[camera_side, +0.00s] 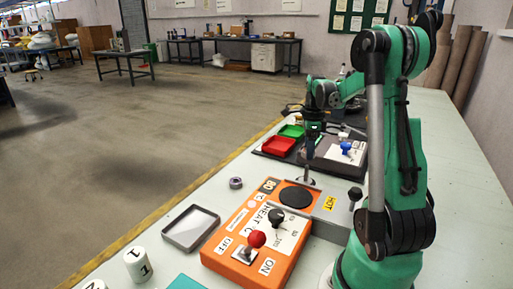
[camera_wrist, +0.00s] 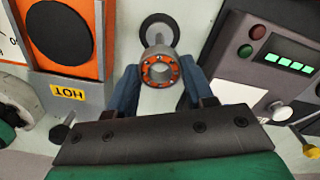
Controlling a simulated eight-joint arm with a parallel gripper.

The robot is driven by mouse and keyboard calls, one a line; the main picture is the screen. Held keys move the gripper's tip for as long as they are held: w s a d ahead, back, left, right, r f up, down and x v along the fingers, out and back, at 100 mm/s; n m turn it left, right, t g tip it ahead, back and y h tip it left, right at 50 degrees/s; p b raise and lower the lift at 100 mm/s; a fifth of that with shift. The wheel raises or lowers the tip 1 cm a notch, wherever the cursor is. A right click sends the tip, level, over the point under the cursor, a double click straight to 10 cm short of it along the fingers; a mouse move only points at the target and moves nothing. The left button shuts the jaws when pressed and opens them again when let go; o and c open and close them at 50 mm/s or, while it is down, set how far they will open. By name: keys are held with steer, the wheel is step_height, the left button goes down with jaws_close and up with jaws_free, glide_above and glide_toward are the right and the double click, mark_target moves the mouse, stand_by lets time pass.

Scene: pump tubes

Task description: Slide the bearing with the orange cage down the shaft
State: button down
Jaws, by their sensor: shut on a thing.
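The bearing (camera_wrist: 148,76), a grey ring with an orange cage, sits between the two blue fingers of my gripper (camera_wrist: 160,88) in the wrist view. My gripper is shut on it. The shaft (camera_wrist: 157,38) rises from a dark round base (camera_wrist: 150,22) just beyond the bearing in this view. The bearing overlaps the shaft's upper part, so I cannot tell whether it is around the shaft or only above it. In the side view my gripper (camera_side: 311,132) is over the upright shaft (camera_side: 309,172); the bearing is too small to make out there.
An orange heater (camera_side: 245,240) with a black round plate, red knob and HOT label stands close to the shaft. A small grey ring (camera_side: 236,183) lies left of it. A grey tray (camera_side: 190,246), red tray (camera_side: 278,146) and blue-knobbed device (camera_side: 345,152) are also on the bench.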

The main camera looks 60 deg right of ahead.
steer(key=shift+f, duration=0.85)
steer(key=shift+f, duration=1.3)
stand_by(0.5)
steer(key=shift+c, duration=1.3)
jaws_free()
steer(key=shift+r, duration=2.8)
